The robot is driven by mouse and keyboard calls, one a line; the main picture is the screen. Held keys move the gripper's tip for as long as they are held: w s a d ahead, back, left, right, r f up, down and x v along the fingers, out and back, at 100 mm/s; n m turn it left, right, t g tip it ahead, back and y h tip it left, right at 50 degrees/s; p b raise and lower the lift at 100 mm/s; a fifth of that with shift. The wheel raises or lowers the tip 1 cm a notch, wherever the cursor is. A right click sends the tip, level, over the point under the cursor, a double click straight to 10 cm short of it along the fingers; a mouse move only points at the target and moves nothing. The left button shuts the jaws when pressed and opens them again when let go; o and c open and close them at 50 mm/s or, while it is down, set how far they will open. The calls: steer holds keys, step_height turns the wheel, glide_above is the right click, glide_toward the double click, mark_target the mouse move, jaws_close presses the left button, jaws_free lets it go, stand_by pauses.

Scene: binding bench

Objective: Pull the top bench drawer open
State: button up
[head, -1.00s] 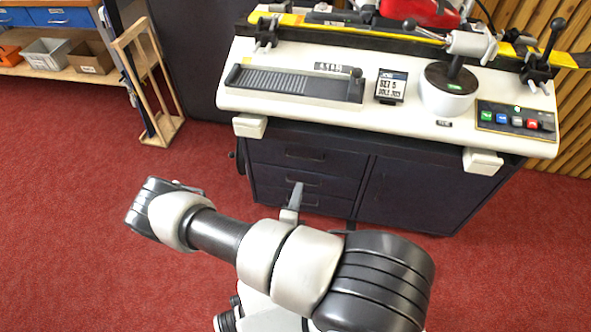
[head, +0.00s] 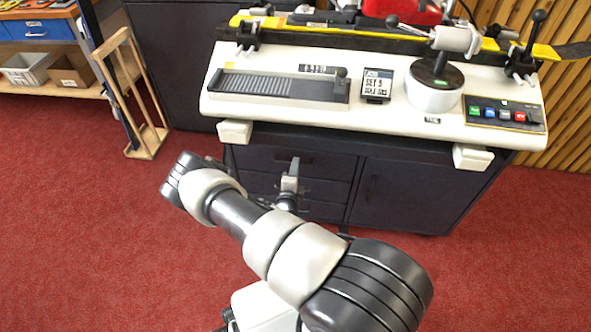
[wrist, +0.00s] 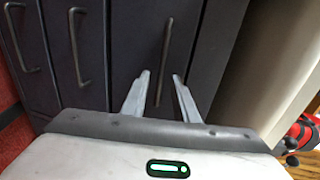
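The bench cabinet has a stack of dark drawers on its left side. The top drawer (head: 257,158) is shut in the head view, with my gripper (head: 292,166) in front of it. In the wrist view the drawers appear turned sideways, and the top drawer's bar handle (wrist: 168,45) lies upright in the picture. My gripper (wrist: 161,77) is open, with its two fingers on either side of that handle. I cannot tell whether either finger touches it. The lower part of the drawer stack is partly hidden by my arm in the head view.
The lower drawers show handles (wrist: 79,45) to the left in the wrist view. A cupboard door (head: 395,192) is right of the drawers. The white bench top (head: 390,118) overhangs them, with a corner block (head: 235,131) at left. Red floor (head: 80,220) is clear at left.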

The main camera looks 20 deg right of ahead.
steer(key=shift+w+d, duration=0.25)
steer(key=shift+w, duration=0.1)
steer(key=shift+c, duration=0.6)
jaws_close()
stand_by(0.6)
